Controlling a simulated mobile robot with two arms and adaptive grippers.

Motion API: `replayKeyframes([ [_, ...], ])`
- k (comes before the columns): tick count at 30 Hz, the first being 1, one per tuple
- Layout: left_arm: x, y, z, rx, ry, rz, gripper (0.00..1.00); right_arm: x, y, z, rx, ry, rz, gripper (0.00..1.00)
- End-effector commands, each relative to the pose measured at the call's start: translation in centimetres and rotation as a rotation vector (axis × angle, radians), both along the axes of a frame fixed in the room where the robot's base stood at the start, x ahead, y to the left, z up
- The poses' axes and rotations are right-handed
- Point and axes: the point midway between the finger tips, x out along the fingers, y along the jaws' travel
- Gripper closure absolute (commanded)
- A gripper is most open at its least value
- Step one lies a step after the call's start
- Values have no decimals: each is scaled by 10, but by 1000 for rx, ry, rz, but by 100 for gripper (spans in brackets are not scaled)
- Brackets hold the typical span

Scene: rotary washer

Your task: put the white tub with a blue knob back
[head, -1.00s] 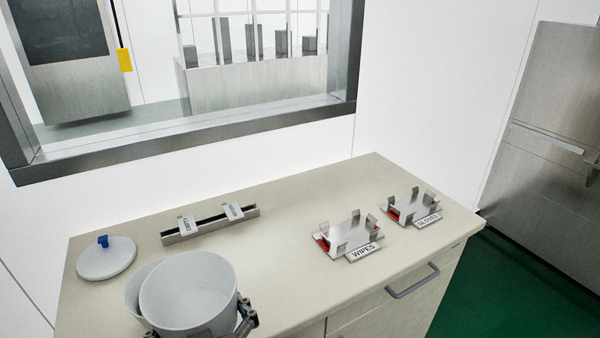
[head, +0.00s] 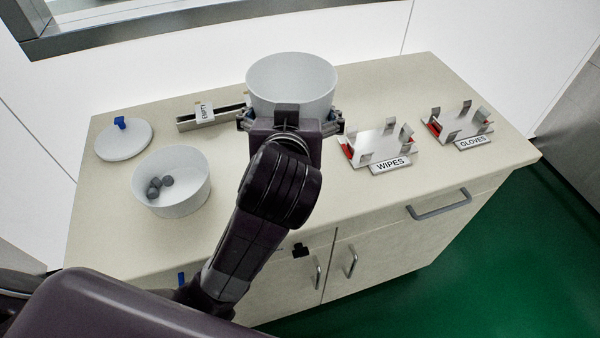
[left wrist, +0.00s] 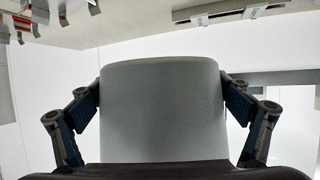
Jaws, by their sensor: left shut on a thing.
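My left gripper (head: 291,122) is shut on a white tub (head: 291,85), its fingers on either side. The held tub is upright, its mouth facing up and its visible inside empty. It also fills the middle of the left wrist view (left wrist: 163,110), between the fingers. A second white tub (head: 172,195) stands on the counter to the left, with several dark grey pieces (head: 158,186) inside. A round white lid (head: 124,143) with a blue knob (head: 120,122) lies behind it at the left. No blue knob shows on either tub. My right gripper is out of view.
The WIPES holder (head: 390,166) and GLOVES holder (head: 474,143) stand to the right. Bare counter (head: 350,215) lies in front; a window frame (head: 130,28) is behind.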

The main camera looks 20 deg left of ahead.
Motion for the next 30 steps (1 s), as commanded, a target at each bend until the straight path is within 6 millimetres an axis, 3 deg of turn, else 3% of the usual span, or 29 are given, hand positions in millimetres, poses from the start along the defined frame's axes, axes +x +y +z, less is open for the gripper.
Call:
replayKeyframes([
  [1, -1, 0, -19, 4, 9, 0, 36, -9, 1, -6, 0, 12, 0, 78],
  [6, -2, 0, -66, 5, 10, 0, 36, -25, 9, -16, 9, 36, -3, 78],
  [12, -2, 1, -115, 4, 7, 1, 36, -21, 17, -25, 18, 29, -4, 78],
  [19, -1, 0, -138, 0, 2, 1, 36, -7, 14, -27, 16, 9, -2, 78],
  [27, -1, 0, -176, 2, 4, 1, 36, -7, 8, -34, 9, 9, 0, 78],
  [30, -1, 0, -181, 0, 1, 0, 36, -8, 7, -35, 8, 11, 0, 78],
])
